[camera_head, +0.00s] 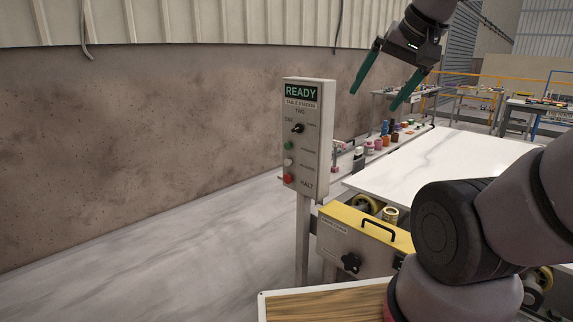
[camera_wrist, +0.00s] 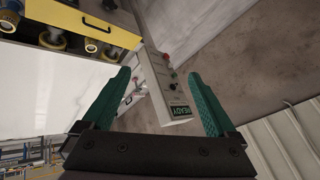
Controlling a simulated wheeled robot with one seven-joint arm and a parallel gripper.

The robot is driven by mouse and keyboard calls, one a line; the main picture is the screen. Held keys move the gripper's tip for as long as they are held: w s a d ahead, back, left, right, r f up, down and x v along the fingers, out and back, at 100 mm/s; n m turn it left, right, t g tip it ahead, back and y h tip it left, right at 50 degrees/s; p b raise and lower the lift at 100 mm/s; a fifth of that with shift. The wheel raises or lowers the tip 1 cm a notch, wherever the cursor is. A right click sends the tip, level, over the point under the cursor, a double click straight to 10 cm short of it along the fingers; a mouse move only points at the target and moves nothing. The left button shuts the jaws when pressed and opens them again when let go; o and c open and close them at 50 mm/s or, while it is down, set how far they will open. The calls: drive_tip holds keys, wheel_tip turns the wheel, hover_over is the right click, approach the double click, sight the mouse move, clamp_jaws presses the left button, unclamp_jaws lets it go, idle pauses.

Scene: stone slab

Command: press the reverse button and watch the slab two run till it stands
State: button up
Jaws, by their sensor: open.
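The control box (camera_head: 308,138) stands on a post, with a lit READY display (camera_head: 301,92) at its top. Below are a black selector knob (camera_head: 298,128), a green button (camera_head: 289,145), a pale button (camera_head: 288,162) and a red button (camera_head: 288,178) by the word HALT. The labels by the middle buttons are too small to read. The white slab (camera_head: 450,165) lies on the roller table to the right. My gripper (camera_head: 378,88) is open and empty, above and right of the box. In the wrist view the box (camera_wrist: 165,90) shows between and beyond the green fingers (camera_wrist: 160,85).
A yellow-topped cover (camera_head: 366,228) with a black handle and knob is at the table's near end, beside rollers. Several small bottles (camera_head: 385,140) line the table's far side. A wooden board (camera_head: 325,305) is in front. The floor left of the post is clear.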

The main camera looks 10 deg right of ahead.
drive_tip(key=shift+c, duration=0.3)
clamp_jaws()
idle(1.4)
